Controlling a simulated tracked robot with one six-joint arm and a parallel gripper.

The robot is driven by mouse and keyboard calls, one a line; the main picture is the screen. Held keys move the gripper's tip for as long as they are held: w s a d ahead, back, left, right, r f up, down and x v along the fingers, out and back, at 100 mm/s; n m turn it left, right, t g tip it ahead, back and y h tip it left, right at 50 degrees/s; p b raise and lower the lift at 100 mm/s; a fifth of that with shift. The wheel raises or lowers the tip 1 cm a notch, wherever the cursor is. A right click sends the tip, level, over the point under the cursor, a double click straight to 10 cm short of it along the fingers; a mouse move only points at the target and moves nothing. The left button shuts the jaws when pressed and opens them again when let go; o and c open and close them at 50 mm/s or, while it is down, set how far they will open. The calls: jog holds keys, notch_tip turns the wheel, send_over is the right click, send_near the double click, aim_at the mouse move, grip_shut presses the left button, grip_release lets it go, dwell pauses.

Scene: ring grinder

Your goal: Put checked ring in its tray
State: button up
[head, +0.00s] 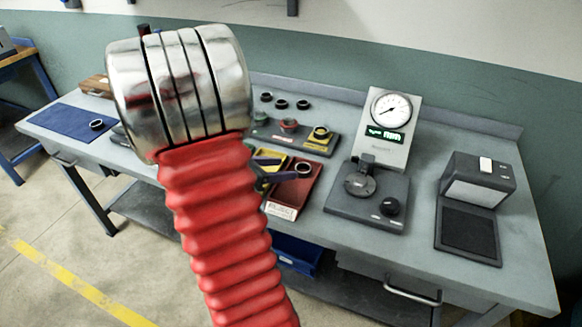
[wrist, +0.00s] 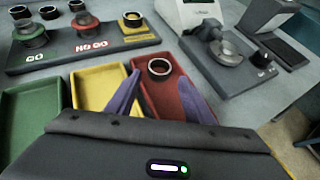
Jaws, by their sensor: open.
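A dark ring with a lighter inner face (wrist: 159,68) lies at the far end of the red tray (wrist: 178,112); the ring (head: 303,169) also shows in the red tray (head: 285,208) in the head view. My gripper (wrist: 158,80) is open over the trays, its two purple fingers apart and nothing clasped. In the wrist view the ring shows between and just beyond the fingertips. A yellow tray (wrist: 92,88) and a green tray (wrist: 32,110) lie to the left. In the head view my red arm sleeve hides part of the trays and most of my gripper.
A GO / NO GO gauge block (wrist: 84,50) stands behind the trays. A dial gauge stand (head: 367,197) and a dark boxy device (head: 477,180) stand to the right. Several rings (head: 281,104) sit at the back. Another ring (head: 96,124) lies on a blue mat (head: 62,128).

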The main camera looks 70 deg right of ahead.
jog(key=shift+v, duration=2.15)
jog(key=shift+w+a, duration=0.1)
jog(key=shift+a, duration=0.05)
jog(key=w+a+r+m+t+y, duration=0.3)
jog(key=a+t, duration=0.1)
jog(key=a, duration=1)
jog(key=w+a+r+m+t+y, duration=0.3)
jog(key=w+a+r+m+t, duration=0.1)
jog(key=a, duration=1.1)
jog(key=w+a+r+m+t+y, duration=0.3)
jog(key=a+m+t+y, duration=0.1)
jog(key=a, duration=1.1)
jog(key=shift+w+a+r+t, duration=0.15)
jog(key=shift+w+r+t, duration=0.15)
jog(key=shift+w+r, duration=0.05)
